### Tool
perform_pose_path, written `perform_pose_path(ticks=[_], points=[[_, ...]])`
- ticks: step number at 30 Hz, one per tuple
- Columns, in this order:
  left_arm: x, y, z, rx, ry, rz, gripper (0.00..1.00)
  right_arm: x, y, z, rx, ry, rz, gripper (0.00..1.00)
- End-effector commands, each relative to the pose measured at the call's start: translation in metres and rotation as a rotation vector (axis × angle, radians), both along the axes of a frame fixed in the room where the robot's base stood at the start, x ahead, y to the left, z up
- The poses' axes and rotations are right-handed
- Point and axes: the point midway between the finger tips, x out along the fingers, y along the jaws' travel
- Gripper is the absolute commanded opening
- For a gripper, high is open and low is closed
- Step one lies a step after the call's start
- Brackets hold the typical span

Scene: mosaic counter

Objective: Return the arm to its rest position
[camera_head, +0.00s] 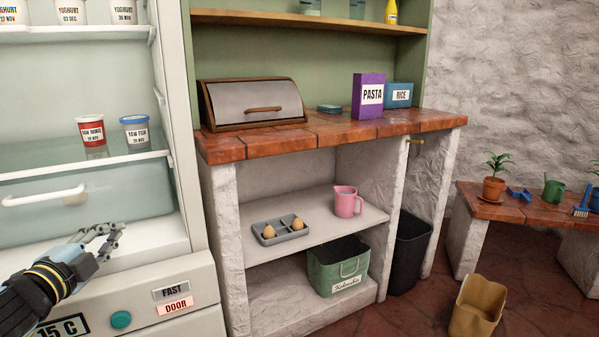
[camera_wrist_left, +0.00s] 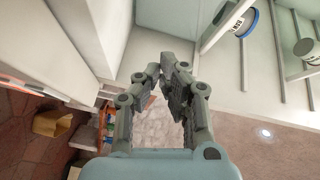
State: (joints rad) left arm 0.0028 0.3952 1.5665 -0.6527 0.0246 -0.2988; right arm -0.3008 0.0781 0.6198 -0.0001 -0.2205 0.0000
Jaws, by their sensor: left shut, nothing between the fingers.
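My left arm comes in from the lower left in the head view. Its left gripper (camera_head: 112,236) is in front of the open fridge, near the bottom shelf and the clear drawer. The gripper is shut and holds nothing. In the left wrist view the fingertips of the left gripper (camera_wrist_left: 165,72) come together at the top, with the fridge interior around and beyond them. My right gripper shows in neither view.
The fridge drawer (camera_head: 110,199) is beside the gripper. The fridge's lower panel (camera_head: 205,322) has a DOOR label. A red cup (camera_head: 91,131) and a blue-lidded cup (camera_head: 135,133) stand above. The counter (camera_head: 290,142) is to the right, with an egg tray (camera_head: 281,237) below.

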Motion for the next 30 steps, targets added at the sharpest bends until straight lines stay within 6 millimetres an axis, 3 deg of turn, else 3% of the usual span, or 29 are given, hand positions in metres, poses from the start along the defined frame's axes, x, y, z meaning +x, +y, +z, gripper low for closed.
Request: perform_pose_path(ticks=[5, 9, 15, 27, 30], points=[[-0.084, -0.009, -0.038, -0.395, 0.243, 0.343, 0.0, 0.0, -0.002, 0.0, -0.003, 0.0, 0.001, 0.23], [-0.161, -0.03, -0.064, -0.639, 0.472, 0.556, 0.0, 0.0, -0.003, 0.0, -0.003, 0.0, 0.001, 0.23], [-0.242, -0.062, -0.076, -0.819, 0.713, 0.724, 0.0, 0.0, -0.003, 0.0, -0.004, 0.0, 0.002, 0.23], [-0.354, -0.113, -0.063, -0.977, 1.055, 0.904, 0.0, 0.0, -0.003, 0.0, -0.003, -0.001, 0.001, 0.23], [-0.347, -0.109, -0.092, -0.971, 1.062, 0.916, 0.0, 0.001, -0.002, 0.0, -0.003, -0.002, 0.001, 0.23]])
